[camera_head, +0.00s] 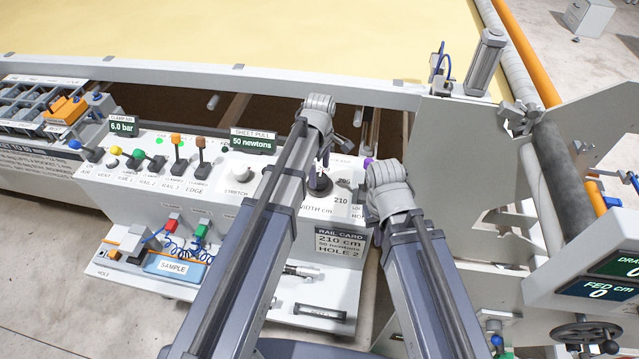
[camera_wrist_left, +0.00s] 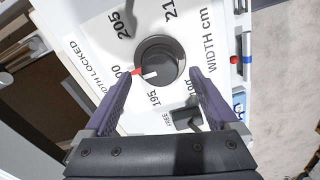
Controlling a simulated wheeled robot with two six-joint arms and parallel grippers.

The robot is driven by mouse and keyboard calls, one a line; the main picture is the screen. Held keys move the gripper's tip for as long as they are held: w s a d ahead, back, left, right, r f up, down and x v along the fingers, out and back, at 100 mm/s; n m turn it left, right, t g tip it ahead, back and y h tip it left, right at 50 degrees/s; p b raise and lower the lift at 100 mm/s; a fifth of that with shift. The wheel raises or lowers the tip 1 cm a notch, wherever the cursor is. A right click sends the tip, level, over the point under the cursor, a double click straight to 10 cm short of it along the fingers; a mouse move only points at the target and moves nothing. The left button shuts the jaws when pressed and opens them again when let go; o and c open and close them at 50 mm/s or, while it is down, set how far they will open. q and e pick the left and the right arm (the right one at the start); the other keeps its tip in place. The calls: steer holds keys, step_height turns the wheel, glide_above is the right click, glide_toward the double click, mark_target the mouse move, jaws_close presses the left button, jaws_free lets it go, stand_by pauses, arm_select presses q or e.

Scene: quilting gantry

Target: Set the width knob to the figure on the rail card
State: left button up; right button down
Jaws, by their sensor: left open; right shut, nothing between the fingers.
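The black width knob (camera_head: 320,187) stands upright on the white console and shows larger in the left wrist view (camera_wrist_left: 161,58). Its white pointer mark and a red mark lie at the side near the partly hidden 200, beside 195. The rail card (camera_head: 340,242) reads 210 cm, 50 newtons, hole 2. My left gripper (camera_head: 322,163) is open above the knob. In the left wrist view its purple fingers (camera_wrist_left: 160,82) are spread on either side of the knob, and I see no grip on it. My right gripper (camera_head: 386,175) is shut and empty, right of the knob; its fingertips are mostly hidden.
A stretch knob (camera_head: 240,173) and several coloured levers stand left on the console. Displays read 6.0 bar (camera_head: 123,127) and 50 newtons (camera_head: 252,142). A blue sample tray (camera_head: 175,266) lies below. A grey upright plate (camera_head: 465,150) bounds the right.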

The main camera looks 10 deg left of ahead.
mark_target(320, 178)
arm_select(q)
step_height(320, 178, down, 4)
steer(key=b, duration=0.2)
steer(key=shift+r+b, duration=0.15)
steer(key=shift+b, duration=0.15)
arm_select(e)
step_height(320, 178, down, 4)
steer(key=shift+r, duration=0.15)
steer(key=shift+r, duration=0.1)
arm_select(q)
steer(key=c, duration=1.4)
steer(key=shift+o, duration=0.2)
